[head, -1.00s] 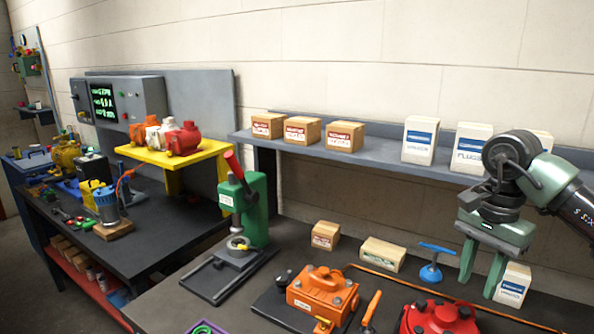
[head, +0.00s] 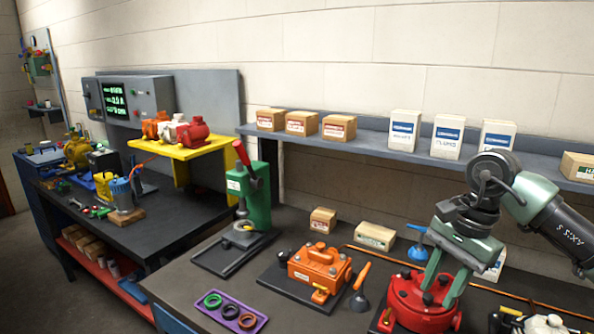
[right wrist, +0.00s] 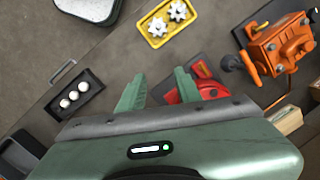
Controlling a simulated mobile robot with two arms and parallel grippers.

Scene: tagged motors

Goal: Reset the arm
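My right gripper (head: 446,286) hangs from the right arm at the right of the head view, fingers pointing down. Its two green fingers are apart with nothing between them. In the head view they overlap the red pump-like unit (head: 408,306) on the bench; whether they touch it I cannot tell. In the right wrist view the fingers (right wrist: 158,92) are spread too, and part of the red unit (right wrist: 207,86) shows beside the right finger, partly hidden. My left gripper is in neither view.
An orange motor unit (head: 320,265) and green press (head: 258,205) stand left on the bench. A purple tray (head: 222,322) holds rings. The shelf (head: 375,141) above bears boxes. The right wrist view shows a yellow tray (right wrist: 151,38) with white gears and a dark tray (right wrist: 58,109) with white balls.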

